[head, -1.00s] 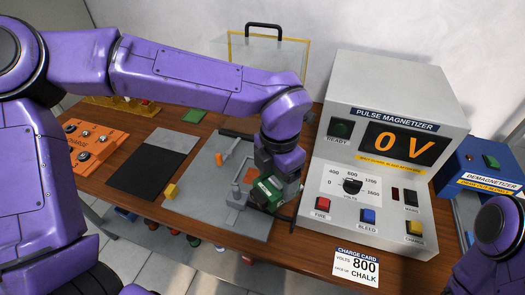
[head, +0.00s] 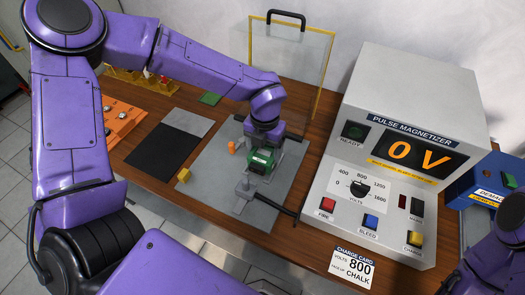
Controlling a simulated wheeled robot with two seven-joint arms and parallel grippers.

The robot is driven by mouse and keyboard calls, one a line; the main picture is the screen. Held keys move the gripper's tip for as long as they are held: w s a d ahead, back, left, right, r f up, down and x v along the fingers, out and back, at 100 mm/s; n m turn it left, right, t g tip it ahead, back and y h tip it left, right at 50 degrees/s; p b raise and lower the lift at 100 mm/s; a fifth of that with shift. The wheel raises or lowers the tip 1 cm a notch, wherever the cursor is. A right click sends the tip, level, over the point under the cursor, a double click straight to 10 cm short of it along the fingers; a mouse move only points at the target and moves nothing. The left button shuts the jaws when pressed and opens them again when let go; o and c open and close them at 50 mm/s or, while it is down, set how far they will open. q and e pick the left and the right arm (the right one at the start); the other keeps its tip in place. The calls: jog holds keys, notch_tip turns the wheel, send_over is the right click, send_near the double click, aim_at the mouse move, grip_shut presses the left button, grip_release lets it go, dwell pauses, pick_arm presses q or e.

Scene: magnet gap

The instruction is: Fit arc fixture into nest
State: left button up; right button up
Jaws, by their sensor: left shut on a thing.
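The green arc fixture (head: 262,160) is held by my left gripper (head: 264,142), which is shut on it above the grey plate. The fixture is close over the plate; I cannot tell whether it touches. A grey clamp-like fitting with a post (head: 246,190) and a dark handle stands on the plate just in front of the fixture. The nest itself is not clearly told apart; it may be part of this fitting or hidden by the gripper. My right arm shows only at the lower right, and its gripper is out of view.
A yellow block (head: 184,175) and an orange piece (head: 231,147) are on the grey plate (head: 205,198). A dark mat (head: 163,150) lies to the left. A clear yellow-framed shield (head: 288,65) stands behind.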

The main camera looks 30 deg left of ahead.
aim_at(263, 150)
pick_arm(q)
jog(key=f, duration=0.1)
jog(key=a+f+p, duration=0.1)
jog(key=f, duration=0.1)
jog(key=shift+w+f, duration=0.15)
jog(key=shift+f, duration=0.4)
jog(key=shift+w, duration=0.1)
jog(key=shift+d, duration=0.1)
jog(key=shift+f, duration=0.2)
jog(key=o, duration=1.7)
jog(key=shift+r, duration=0.1)
